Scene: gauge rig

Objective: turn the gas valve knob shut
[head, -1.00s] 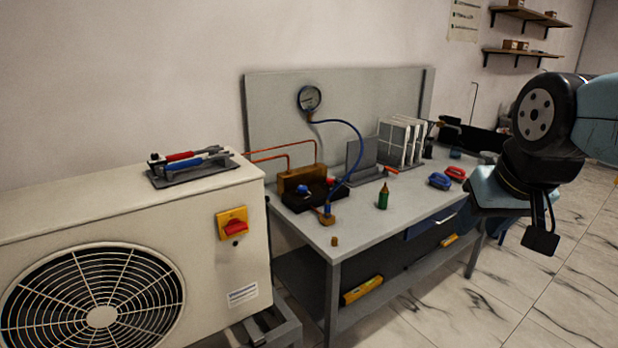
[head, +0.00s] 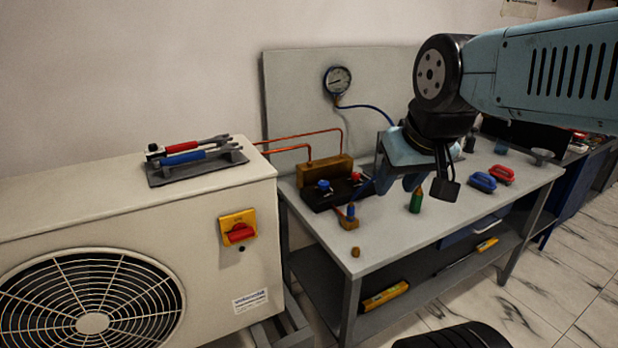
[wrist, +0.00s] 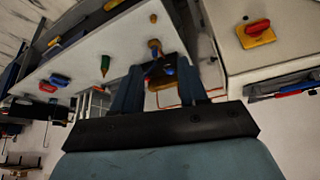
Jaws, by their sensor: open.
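A brass block (head: 325,174) sits on a black base on the bench, with a blue knob (head: 323,186) and a red knob (head: 356,178) on its front. No label tells which one is the gas valve knob. My gripper (head: 392,186) is open and empty, to the right of the block and close to the red knob, apparently without touching it. In the wrist view my gripper (wrist: 160,70) has its two dark blue fingers spread, with the block and knobs showing small between and beyond them.
A pressure gauge (head: 338,80) with a blue hose is on the back panel. A brass fitting (head: 349,218) and a green bottle (head: 416,200) stand in front. Blue and red clamps (head: 482,182) lie to the right. The outdoor unit (head: 130,210) stands left.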

